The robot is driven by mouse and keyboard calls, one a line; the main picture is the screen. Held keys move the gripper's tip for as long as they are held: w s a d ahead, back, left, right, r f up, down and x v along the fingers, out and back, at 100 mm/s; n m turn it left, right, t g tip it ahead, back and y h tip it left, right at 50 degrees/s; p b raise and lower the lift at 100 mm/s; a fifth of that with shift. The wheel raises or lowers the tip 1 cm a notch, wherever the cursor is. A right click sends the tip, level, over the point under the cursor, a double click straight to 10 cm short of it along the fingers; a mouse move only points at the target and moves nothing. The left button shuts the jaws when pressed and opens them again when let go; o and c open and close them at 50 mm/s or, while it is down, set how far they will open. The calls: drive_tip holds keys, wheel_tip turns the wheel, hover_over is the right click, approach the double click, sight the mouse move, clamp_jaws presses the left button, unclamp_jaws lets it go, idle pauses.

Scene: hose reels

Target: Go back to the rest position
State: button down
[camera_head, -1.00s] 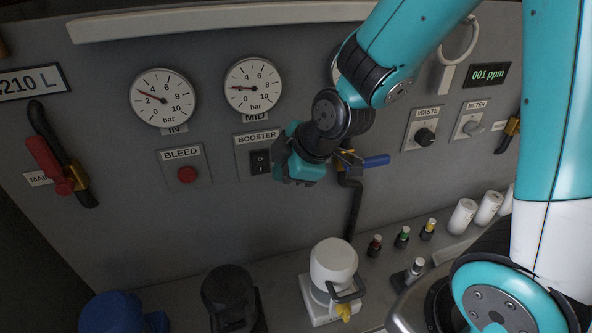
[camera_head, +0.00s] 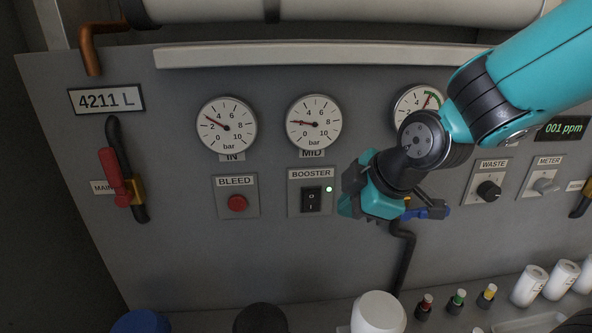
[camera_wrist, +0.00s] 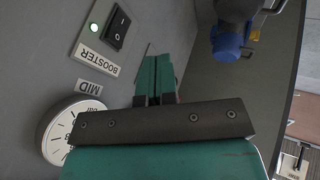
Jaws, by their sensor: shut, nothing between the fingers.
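My gripper (camera_head: 350,203) is shut and empty, in front of the grey panel (camera_head: 180,255), just right of the BOOSTER switch (camera_head: 311,200). In the wrist view its closed fingers (camera_wrist: 155,75) stand together, apart from the black rocker switch (camera_wrist: 117,30). My arm reaches in from the right and covers part of the third gauge (camera_head: 408,103).
A blue-handled valve (camera_head: 437,212) is close behind and right of my gripper. The red-handled MAIN valve (camera_head: 111,176), BLEED button (camera_head: 237,203) and WASTE knob (camera_head: 488,190) stick out from the panel.

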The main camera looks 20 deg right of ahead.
drive_tip(key=s+a+r+m+g, duration=0.1)
drive_tip(key=s+a+m+g, duration=0.2)
drive_tip(key=s, duration=0.4)
drive_tip(key=s+a+m+g+y+b, duration=0.1)
drive_tip(key=s+a+m+g, duration=0.2)
drive_tip(key=s, duration=0.5)
drive_tip(key=shift+a+r+m, duration=0.35)
drive_tip(key=shift+m, duration=0.45)
drive_tip(key=shift+s+d, duration=0.1)
drive_tip(key=shift+s, duration=0.05)
